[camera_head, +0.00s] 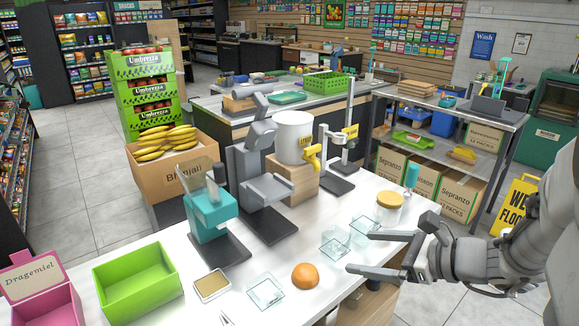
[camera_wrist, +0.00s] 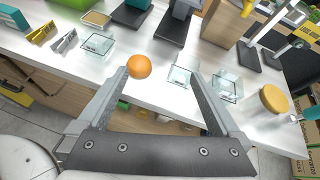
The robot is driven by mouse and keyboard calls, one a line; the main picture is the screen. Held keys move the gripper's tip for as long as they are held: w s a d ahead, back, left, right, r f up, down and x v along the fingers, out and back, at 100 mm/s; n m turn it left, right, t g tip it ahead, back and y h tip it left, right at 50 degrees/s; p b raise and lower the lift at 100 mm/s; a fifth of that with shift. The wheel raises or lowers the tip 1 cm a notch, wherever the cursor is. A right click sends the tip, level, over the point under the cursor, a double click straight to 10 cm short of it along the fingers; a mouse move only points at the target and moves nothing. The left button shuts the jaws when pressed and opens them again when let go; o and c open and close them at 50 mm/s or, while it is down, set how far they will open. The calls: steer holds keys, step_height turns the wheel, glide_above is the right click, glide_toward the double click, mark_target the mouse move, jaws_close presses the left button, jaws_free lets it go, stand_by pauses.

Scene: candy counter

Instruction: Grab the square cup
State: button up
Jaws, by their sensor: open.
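Several clear square glass vessels stand on the white counter; I cannot tell for certain which one is the square cup. One glass vessel (camera_head: 335,247) stands just beyond my gripper; it also shows in the wrist view (camera_wrist: 180,75), near the right fingertip. Another (camera_head: 364,224) stands behind it to the right, and in the wrist view (camera_wrist: 228,86) it is right of the right finger. A third (camera_head: 266,291) is at the front left, also in the wrist view (camera_wrist: 97,45). My gripper (camera_head: 360,252) is open and empty, its fingers (camera_wrist: 159,73) pointing over the counter.
An orange ball-shaped item (camera_head: 305,276) sits between the glass vessels, near the left fingertip in the wrist view. A jar with a wooden lid (camera_head: 389,207) stands at right. A teal machine (camera_head: 208,215), grey machine (camera_head: 268,190) and green bin (camera_head: 137,285) stand at back and left.

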steer(key=w+d+f+m+t+h, duration=0.1)
steer(key=w+d+f+m+t, duration=0.1)
steer(key=d+m, duration=0.15)
steer(key=b, duration=0.3)
glide_toward(329, 235)
steer(key=x, duration=0.5)
steer(key=shift+w+a+f, duration=0.1)
steer(key=shift+w+a, duration=0.1)
steer(key=shift+a, duration=0.05)
steer(key=x, duration=0.4)
steer(key=shift+f, duration=0.5)
steer(key=shift+w+a+f, duration=0.1)
steer(key=shift+w+a, duration=0.15)
steer(key=c, duration=1.4)
